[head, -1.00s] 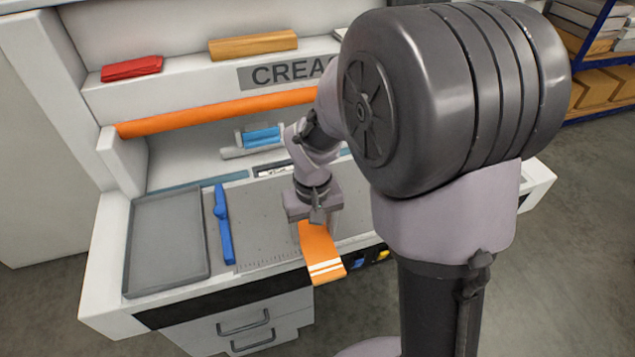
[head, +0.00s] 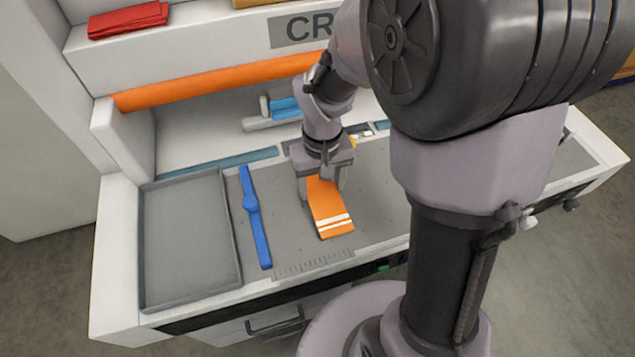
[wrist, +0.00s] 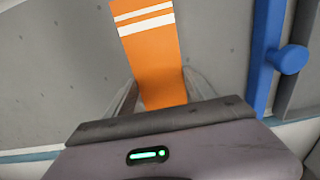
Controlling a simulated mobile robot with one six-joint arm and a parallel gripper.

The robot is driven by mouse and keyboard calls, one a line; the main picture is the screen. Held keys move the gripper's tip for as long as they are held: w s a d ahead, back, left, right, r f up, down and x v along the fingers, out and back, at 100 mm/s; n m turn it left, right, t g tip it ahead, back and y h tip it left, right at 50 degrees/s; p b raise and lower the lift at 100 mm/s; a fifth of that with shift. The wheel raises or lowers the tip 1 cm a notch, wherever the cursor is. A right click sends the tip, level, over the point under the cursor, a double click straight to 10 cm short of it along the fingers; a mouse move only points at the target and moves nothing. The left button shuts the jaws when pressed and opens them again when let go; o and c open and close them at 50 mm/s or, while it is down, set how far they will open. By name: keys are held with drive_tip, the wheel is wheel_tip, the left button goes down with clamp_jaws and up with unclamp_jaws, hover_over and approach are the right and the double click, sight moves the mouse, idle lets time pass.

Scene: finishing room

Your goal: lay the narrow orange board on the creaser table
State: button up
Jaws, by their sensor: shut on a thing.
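The narrow orange board (head: 328,205) has two white stripes near its front end. My gripper (head: 325,190) is shut on its back end, over the grey top of the creaser table (head: 285,225). In the wrist view the board (wrist: 150,60) runs away from between the fingers (wrist: 160,97). The board is over the table surface, its striped end short of the front ruler edge. I cannot tell whether it touches the surface. Its gripped end is partly hidden by my gripper.
A blue bar with a knob (head: 253,217) lies left of the board, beside an empty grey tray (head: 190,292). A light blue clamp-like part (head: 285,109) stands behind my gripper. An orange roller (head: 220,82) spans the back. Grey surface right of the board is clear.

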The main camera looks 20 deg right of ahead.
sight(321, 192)
drive_tip(key=shift+s+f, duration=0.1)
drive_tip(key=shift+c, duration=0.2)
drive_tip(key=o, duration=1.6)
drive_tip(key=shift+c, duration=0.2)
wheel_tip(321, 192, up, 14)
drive_tip(key=p, duration=0.6)
drive_tip(key=s+a+r+m+t+y+b, duration=0.1)
drive_tip(key=s+a+r+m+t, duration=0.1)
drive_tip(key=s, duration=0.4)
drive_tip(key=s+a+r+m+t+y, duration=0.1)
drive_tip(key=s+a+r+m+t, duration=0.1)
drive_tip(key=s+r, duration=0.4)
drive_tip(key=shift+s+t+b, duration=0.3)
drive_tip(key=shift+t+b, duration=0.1)
drive_tip(key=shift+t, duration=0.5)
